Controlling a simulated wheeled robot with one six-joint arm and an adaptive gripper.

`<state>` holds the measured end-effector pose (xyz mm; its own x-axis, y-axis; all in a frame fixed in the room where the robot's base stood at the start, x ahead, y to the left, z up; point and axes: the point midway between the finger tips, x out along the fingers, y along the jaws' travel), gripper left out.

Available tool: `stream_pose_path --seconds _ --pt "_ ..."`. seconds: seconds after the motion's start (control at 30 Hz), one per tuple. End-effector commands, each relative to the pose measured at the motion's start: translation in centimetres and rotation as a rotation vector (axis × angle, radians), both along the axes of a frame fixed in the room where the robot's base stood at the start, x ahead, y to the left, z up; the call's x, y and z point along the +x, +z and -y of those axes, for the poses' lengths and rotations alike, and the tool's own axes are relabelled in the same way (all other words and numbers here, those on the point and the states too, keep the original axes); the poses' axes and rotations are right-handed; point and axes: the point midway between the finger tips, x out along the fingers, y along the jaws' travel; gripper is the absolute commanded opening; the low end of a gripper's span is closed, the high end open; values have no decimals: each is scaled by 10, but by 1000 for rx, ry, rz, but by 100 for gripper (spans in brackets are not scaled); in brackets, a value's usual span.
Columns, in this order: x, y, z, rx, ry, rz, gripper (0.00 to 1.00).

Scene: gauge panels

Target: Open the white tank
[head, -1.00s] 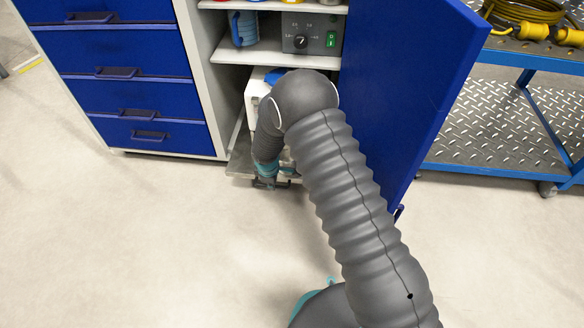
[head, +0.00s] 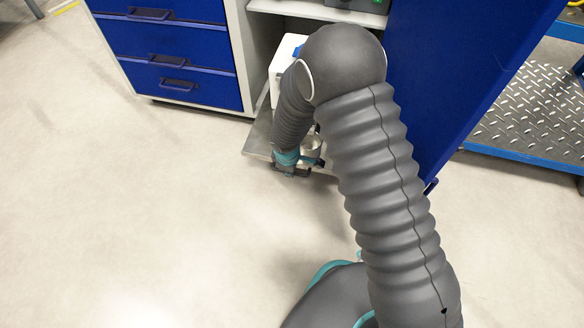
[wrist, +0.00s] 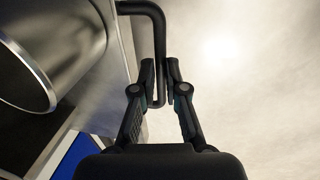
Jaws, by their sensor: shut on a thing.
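The white tank (head: 285,70) stands low inside the open cabinet, on or above a pull-out metal shelf (head: 260,137). A bit of blue shows at its top; my arm hides much of it. My gripper (head: 292,172) is at the shelf's front edge, below the tank and apart from it. In the wrist view my gripper (wrist: 160,78) has its fingers closed around a black bar handle (wrist: 153,10) fixed to the shelf front.
A metal cup (head: 312,146) stands on the shelf close to my gripper; it looks large in the wrist view (wrist: 50,45). The blue cabinet door (head: 430,90) stands open at right. Blue drawers (head: 180,50) are at left. Floor in front is clear.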

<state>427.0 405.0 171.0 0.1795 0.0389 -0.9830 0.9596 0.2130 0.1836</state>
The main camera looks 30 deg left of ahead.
Motion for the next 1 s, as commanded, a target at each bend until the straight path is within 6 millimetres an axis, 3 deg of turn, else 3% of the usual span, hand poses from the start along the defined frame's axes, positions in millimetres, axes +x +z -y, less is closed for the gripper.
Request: stream_pose_path --seconds 0.07,0.1,0.13,0.57,1.0 --pt "0 -1 -1 3 2 0 0" --pt "0 -1 -1 3 2 0 19" --pt "0 -1 -1 3 2 0 23" --pt "0 9 0 1 0 2 23" --pt "-15 86 2 5 1 3 23"
